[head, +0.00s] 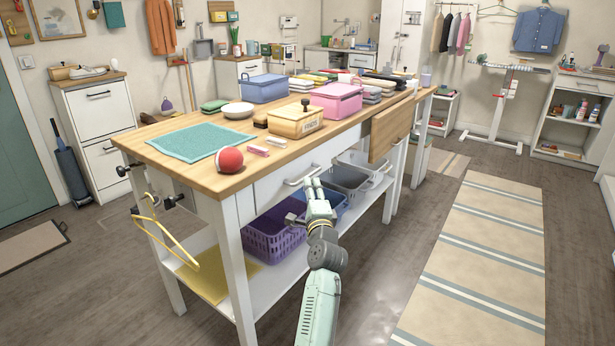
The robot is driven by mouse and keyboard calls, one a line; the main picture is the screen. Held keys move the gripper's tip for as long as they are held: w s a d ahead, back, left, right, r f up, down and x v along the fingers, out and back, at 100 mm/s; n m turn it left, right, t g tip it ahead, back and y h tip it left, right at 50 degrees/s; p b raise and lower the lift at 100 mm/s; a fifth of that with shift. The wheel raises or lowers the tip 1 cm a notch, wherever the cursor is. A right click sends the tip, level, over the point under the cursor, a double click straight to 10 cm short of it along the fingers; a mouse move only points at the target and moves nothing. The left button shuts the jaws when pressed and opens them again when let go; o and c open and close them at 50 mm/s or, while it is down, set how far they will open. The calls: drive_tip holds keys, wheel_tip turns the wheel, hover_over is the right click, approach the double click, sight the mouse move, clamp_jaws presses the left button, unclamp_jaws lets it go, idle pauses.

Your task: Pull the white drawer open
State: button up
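The white drawer (268,189) is set under the wooden top of the work table, on its long side facing me. Its front looks flush with the table frame. A metal bar handle (296,182) is on the drawer front. My gripper (313,184) is right at the right end of this handle in the picture and covers part of it. I cannot tell whether the fingers touch the handle or are around it. The fingers are small here, and whether they are open or shut is unclear.
A purple basket (274,236) sits on the lower shelf. A wooden flap (391,128) hangs right of the drawer. The floor by the striped rug (480,255) is clear.

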sight(308, 175)
drive_tip(key=x, duration=0.7)
drive_tip(key=shift+c, duration=0.4)
clamp_jaws()
idle(0.4)
